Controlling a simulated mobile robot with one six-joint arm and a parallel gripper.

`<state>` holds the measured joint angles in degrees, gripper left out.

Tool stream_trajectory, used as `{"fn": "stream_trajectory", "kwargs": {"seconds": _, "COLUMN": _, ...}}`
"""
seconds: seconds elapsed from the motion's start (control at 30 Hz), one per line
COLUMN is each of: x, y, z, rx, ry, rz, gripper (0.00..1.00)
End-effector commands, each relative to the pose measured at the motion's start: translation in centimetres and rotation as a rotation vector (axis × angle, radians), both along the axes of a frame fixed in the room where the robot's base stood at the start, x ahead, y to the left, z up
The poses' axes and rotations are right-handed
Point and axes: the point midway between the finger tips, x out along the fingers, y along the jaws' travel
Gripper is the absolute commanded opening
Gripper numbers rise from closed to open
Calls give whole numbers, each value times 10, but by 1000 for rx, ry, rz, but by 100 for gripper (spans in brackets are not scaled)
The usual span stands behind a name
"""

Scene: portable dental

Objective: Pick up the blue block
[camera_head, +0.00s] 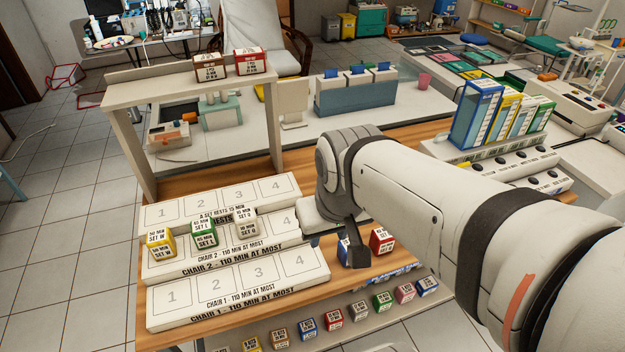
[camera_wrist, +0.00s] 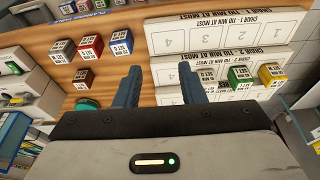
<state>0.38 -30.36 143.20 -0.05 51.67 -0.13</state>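A blue block (camera_wrist: 122,42) with a white label stands on the wooden table in the wrist view, ahead of the left fingertip. In the head view, the blue block (camera_head: 343,248) is mostly hidden behind a dark part of my gripper. My gripper (camera_wrist: 161,76) is open, with its two blue fingers well apart and nothing between them. In the head view, my gripper (camera_head: 335,246) is over the table at the right end of the chair boards. The fingers look apart from the block.
Chair boards (camera_head: 230,295) carry yellow, green and white blocks. A lower shelf in front holds several coloured blocks, blue ones included (camera_head: 308,327). Tall folders (camera_head: 475,112) stand at right.

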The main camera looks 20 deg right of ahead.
Motion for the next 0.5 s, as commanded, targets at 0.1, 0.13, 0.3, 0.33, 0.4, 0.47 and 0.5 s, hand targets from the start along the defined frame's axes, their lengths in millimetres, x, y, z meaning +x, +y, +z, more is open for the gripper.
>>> {"fn": "stream_trajectory", "kwargs": {"seconds": 0.1, "x": 0, "y": 0, "z": 0, "rx": 0, "ry": 0, "rz": 0, "gripper": 36}}
{"fn": "stream_trajectory", "kwargs": {"seconds": 0.13, "x": 0, "y": 0, "z": 0, "rx": 0, "ry": 0, "rz": 0, "gripper": 36}}
{"fn": "stream_trajectory", "kwargs": {"seconds": 0.3, "x": 0, "y": 0, "z": 0, "rx": 0, "ry": 0, "rz": 0, "gripper": 36}}
{"fn": "stream_trajectory", "kwargs": {"seconds": 0.33, "x": 0, "y": 0, "z": 0, "rx": 0, "ry": 0, "rz": 0, "gripper": 39}}
{"fn": "stream_trajectory", "kwargs": {"seconds": 0.4, "x": 1, "y": -1, "z": -1, "rx": -1, "ry": 3, "rz": 1, "gripper": 45}}
{"fn": "stream_trajectory", "kwargs": {"seconds": 0.47, "x": 5, "y": -2, "z": -3, "rx": -2, "ry": 10, "rz": 1, "gripper": 49}}
{"fn": "stream_trajectory", "kwargs": {"seconds": 0.5, "x": 9, "y": -4, "z": -6, "rx": -5, "ry": 18, "rz": 2, "gripper": 53}}
